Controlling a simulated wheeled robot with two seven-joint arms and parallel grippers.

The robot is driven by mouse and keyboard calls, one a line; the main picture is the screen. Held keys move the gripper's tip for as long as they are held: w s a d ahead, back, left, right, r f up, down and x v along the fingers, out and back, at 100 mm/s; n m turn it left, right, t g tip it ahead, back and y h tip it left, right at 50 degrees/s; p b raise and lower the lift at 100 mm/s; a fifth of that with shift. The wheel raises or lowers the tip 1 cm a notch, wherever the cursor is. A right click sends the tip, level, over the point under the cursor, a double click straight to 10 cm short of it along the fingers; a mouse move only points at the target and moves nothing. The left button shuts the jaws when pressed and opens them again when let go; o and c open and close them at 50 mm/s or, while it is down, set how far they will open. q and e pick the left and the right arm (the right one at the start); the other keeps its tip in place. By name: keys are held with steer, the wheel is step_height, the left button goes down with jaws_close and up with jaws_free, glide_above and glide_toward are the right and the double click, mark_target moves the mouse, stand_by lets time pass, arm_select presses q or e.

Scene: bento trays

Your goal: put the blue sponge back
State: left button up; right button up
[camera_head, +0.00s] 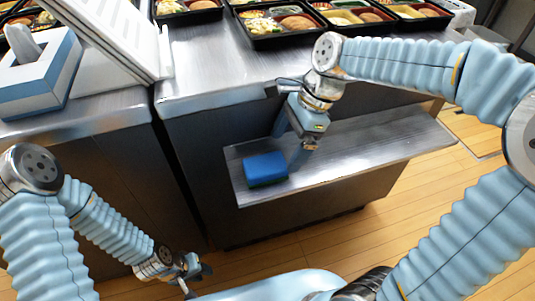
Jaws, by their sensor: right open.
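A blue sponge (265,169) lies near the left end of a metal shelf (375,143) fixed low on the front of the counter. My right gripper (288,150) points down at the shelf with its fingers open, right beside the sponge's right side. From this view I cannot tell whether a finger touches the sponge. My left gripper (190,276) is low at the bottom of the view, away from the shelf, over the floor. Its fingers are small and dark, and their opening is unclear.
The steel counter (205,65) carries several bento trays (275,27) along the back. A tissue box (40,75) and a white panel (115,35) stand on the left counter. Wooden floor (440,220) lies open in front of the shelf.

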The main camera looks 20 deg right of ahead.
steer(key=d, duration=0.8)
steer(key=shift+w+d, duration=0.15)
steer(key=shift+d, duration=0.05)
